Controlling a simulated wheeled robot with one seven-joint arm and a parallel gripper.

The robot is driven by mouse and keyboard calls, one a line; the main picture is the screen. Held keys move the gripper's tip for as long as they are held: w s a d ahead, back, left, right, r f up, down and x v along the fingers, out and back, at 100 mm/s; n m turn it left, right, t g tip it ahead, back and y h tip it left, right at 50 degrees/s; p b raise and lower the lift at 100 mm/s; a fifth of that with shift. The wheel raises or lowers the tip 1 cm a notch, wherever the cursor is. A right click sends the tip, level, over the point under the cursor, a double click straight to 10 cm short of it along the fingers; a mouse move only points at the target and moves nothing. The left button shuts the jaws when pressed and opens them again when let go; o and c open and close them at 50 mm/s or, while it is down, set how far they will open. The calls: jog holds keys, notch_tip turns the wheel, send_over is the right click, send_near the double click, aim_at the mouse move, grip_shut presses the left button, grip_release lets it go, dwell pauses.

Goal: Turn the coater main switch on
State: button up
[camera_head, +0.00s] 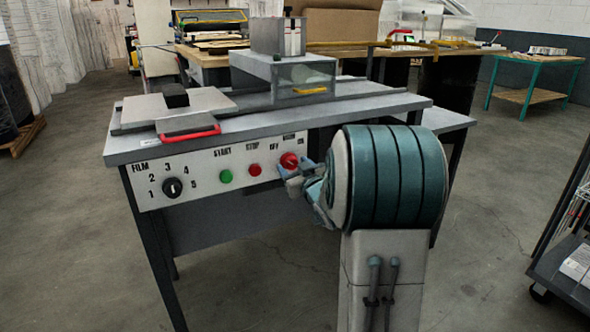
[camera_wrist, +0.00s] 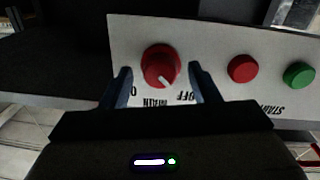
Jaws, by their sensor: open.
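The coater main switch is a red round knob (camera_head: 289,160) at the right end of the coater's white front panel. In the wrist view, which is turned upside down, the knob (camera_wrist: 159,64) shows a white pointer mark leaning toward the OFF label. The ON label is partly hidden by a finger. My gripper (camera_wrist: 160,77) is open, with one dark finger on each side of the knob. A gap shows between each finger and the knob. In the head view my gripper (camera_head: 293,182) is just below and in front of the knob, partly hidden by my arm.
A red stop button (camera_head: 254,170), a green start button (camera_head: 225,176) and a black film dial (camera_head: 172,188) sit left of the switch. The tabletop edge (camera_head: 230,142) overhangs the panel. A cart (camera_head: 572,275) stands at the far right. Floor in front is clear.

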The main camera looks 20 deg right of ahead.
jog(key=c, duration=1)
jog(key=shift+o, duration=0.2)
jog(key=m+p, duration=0.3)
jog(key=shift+r, duration=0.2)
jog(key=m+p, duration=0.5)
jog(key=m, duration=0.1)
jog(key=shift+r+m+g, duration=0.1)
jog(key=shift+m+g, duration=0.2)
jog(key=m+p, duration=0.4)
jog(key=shift+y, duration=0.4)
jog(key=shift+d+m+p, duration=0.1)
jog(key=shift+m+p, duration=1.3)
jog(key=shift+m, duration=0.4)
jog(key=shift+f, duration=0.2)
